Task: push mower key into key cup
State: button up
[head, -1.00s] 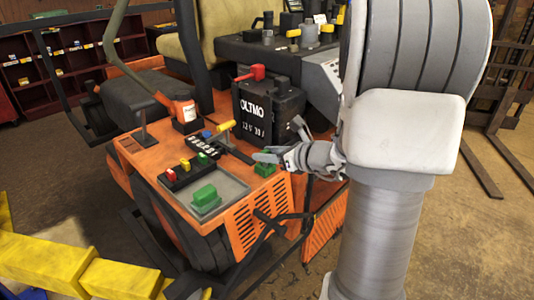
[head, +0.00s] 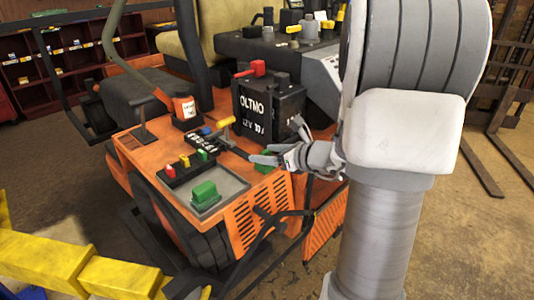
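My gripper (head: 262,154) is at the right edge of the orange mower deck (head: 140,155), its fingers pointing left. The fingers look spread, with a gap and nothing visible between them. A green piece (head: 264,167) sits on the deck just below the fingers; I cannot tell if they touch. Another green block (head: 204,194) sits in a grey tray (head: 235,184) on the deck. A black holder (head: 182,173) carries red, yellow and green pieces. I cannot tell which piece is the mower key or which is the key cup.
A black battery (head: 268,108) with a red piece (head: 252,68) on top stands behind my gripper. A yellow-handled lever (head: 226,122) rises left of it. Yellow bars (head: 60,260) lie at the lower left.

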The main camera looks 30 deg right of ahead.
jog(key=shift+o, duration=0.3)
jog(key=p+v, duration=0.1)
jog(key=v, duration=1.6)
jog(key=shift+s, duration=0.2)
